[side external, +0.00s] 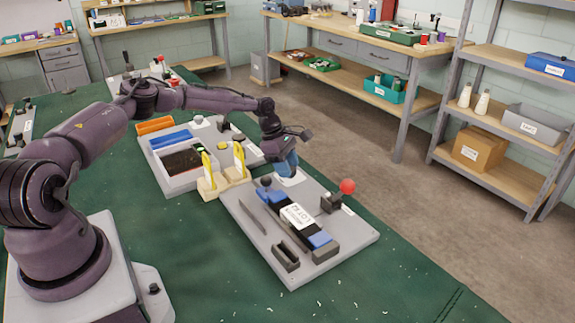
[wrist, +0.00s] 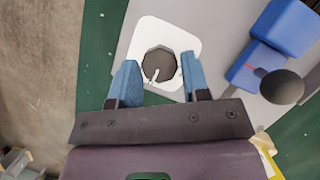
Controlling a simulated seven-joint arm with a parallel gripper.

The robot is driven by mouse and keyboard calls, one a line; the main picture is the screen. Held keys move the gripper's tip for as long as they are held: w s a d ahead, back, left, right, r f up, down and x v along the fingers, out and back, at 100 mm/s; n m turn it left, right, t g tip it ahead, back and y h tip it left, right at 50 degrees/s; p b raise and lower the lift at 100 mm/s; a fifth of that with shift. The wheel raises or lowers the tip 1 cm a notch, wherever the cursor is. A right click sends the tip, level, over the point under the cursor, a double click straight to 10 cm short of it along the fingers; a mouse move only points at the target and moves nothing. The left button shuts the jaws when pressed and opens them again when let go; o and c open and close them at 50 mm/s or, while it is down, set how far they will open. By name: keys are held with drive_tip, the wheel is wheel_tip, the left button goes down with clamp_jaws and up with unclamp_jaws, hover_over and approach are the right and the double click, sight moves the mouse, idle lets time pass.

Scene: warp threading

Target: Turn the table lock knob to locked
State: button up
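The table lock knob (wrist: 160,64) is a dark, faceted knob on a white rounded plate (wrist: 143,36) in the wrist view. A white pointer mark on it points toward the lower left of that picture. My gripper (wrist: 160,72) is open, with one blue finger on each side of the knob and gaps showing between. In the side external view my gripper (side external: 287,167) points down over the white plate (side external: 291,180), at the far corner of the grey board (side external: 345,240). The knob is hidden there by the fingers. Whether the fingertips are at knob height is unclear.
Close to the plate stand a black ball (side external: 266,181) and blue blocks (side external: 278,198). A red-ball lever (side external: 347,187) rises farther right on the board. Yellow tags in wooden blocks (side external: 212,187) and a bin tray (side external: 180,185) lie to the left.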

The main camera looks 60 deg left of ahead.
drive_tip(key=shift+o, duration=1.3)
drive_tip(key=v, duration=1.3)
drive_tip(key=shift+a+f, duration=0.1)
